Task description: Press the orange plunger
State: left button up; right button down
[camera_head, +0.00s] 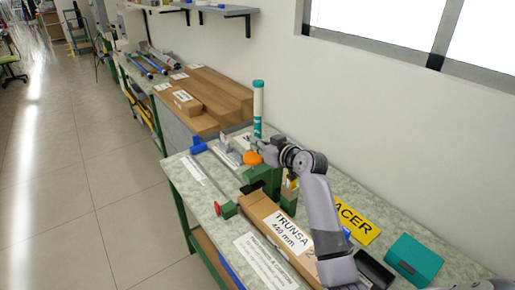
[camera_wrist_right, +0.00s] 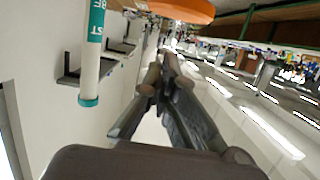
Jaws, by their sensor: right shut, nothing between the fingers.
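The orange plunger (camera_head: 252,158) is a round knob on top of a green fixture (camera_head: 262,178) on the workbench. In the right wrist view the plunger (camera_wrist_right: 182,10) is a wide orange disc cut off by the top edge. My right gripper (camera_head: 262,146) is shut and empty, close beside the plunger's upper right side in the head view. Its fingertips (camera_wrist_right: 165,65) show together in the wrist view, apart from the disc in the picture. I cannot tell whether the gripper touches the plunger. My left gripper is not in view.
A white tube with teal ends (camera_head: 258,108) stands upright just behind the gripper. A cardboard box marked TRUNSA (camera_head: 272,218), a yellow sign (camera_head: 356,226) and a teal box (camera_head: 414,260) lie on the bench (camera_head: 185,172). The wall is close behind.

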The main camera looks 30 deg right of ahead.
aim_at(258, 163)
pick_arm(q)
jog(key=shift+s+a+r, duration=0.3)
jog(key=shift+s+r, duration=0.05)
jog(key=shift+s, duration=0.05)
pick_arm(e)
jog(key=shift+s+f, duration=0.15)
jog(key=shift+f, duration=1.35)
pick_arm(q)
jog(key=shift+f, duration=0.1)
pick_arm(e)
notch_tip(258, 163, down, 6)
jog(key=b, duration=0.4)
jog(key=shift+r, duration=0.25)
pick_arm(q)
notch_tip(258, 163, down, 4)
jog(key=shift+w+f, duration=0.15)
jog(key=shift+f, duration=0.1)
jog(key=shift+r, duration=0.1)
pick_arm(e)
jog(key=shift+r, duration=0.1)
